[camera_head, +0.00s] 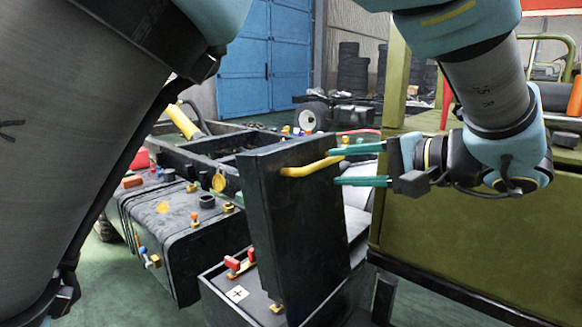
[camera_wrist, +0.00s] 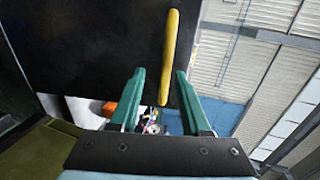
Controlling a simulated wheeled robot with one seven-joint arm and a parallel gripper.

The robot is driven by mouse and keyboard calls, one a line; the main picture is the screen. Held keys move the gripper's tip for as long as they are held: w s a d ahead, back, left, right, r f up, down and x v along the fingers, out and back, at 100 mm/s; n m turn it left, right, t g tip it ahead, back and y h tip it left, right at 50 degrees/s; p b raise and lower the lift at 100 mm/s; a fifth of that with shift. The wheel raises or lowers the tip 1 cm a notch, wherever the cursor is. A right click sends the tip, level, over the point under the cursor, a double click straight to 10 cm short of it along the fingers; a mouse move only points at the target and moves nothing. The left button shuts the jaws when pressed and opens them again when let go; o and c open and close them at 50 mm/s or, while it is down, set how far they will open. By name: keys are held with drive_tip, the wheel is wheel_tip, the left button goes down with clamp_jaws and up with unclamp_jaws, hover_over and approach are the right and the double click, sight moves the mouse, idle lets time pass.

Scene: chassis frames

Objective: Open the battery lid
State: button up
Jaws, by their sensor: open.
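The battery lid (camera_head: 295,215) is a dark, flat panel that stands raised, nearly upright, on the battery box (camera_head: 225,300). A yellow handle (camera_head: 312,166) runs across its upper part and also shows in the wrist view (camera_wrist: 172,50). My gripper (camera_head: 336,166), with green fingers, is open at the right of the lid, by the handle's right end. In the wrist view my open fingers (camera_wrist: 160,85) lie on either side of the handle's lower end, with gaps on both sides. I cannot tell whether a finger touches the lid.
Red and brass terminals (camera_head: 240,264) show in the box under the lid. A black tank (camera_head: 175,220) with straps and fittings is at left. A green vehicle body (camera_head: 470,230) stands close on the right, below my arm. Blue doors (camera_head: 245,75) are far behind.

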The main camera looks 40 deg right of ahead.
drive_tip(key=v, duration=0.9)
drive_tip(key=shift+s, duration=0.2)
